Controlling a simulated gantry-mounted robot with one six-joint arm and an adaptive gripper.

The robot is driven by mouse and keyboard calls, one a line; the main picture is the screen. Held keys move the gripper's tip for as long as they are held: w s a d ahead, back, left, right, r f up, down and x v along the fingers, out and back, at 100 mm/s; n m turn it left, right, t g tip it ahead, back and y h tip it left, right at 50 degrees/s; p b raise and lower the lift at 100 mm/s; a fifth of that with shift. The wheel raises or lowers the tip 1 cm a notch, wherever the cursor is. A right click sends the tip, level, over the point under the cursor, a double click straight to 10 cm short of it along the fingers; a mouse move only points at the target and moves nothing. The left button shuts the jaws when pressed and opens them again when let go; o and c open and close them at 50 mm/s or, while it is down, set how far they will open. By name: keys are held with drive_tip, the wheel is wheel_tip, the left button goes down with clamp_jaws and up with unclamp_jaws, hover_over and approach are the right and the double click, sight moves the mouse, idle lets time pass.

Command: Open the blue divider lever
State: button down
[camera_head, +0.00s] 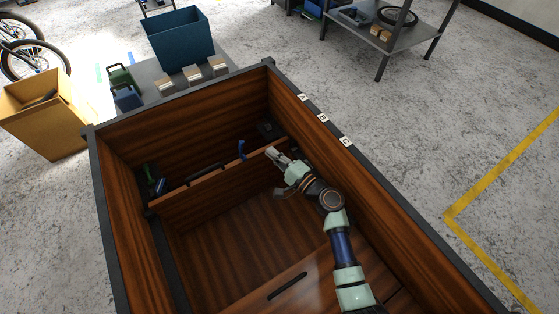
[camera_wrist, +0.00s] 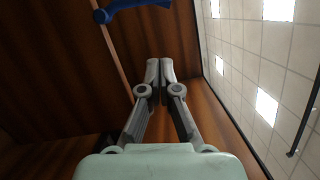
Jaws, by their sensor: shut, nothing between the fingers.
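The blue divider lever (camera_head: 241,149) stands up at the top edge of the wooden divider (camera_head: 222,187) inside the large wooden box. My gripper (camera_head: 271,152) is shut and empty, to the right of the lever and apart from it, near the box's right wall. In the wrist view the blue lever (camera_wrist: 128,10) lies at the top left, crossing the divider's thin pale edge. There the shut fingertips (camera_wrist: 160,66) are below and to the right of it, with a gap between.
The box's right wall (camera_head: 345,165) carries labels A, B and C and stands close to my arm. Green and blue items (camera_head: 156,184) sit at the far left behind the divider. The middle compartment floor is clear.

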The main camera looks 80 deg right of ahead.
drive_tip(key=w+r, duration=0.1)
drive_tip(key=w, duration=0.5)
drive_tip(key=shift+w+a, duration=0.2)
drive_tip(key=shift+w, duration=0.2)
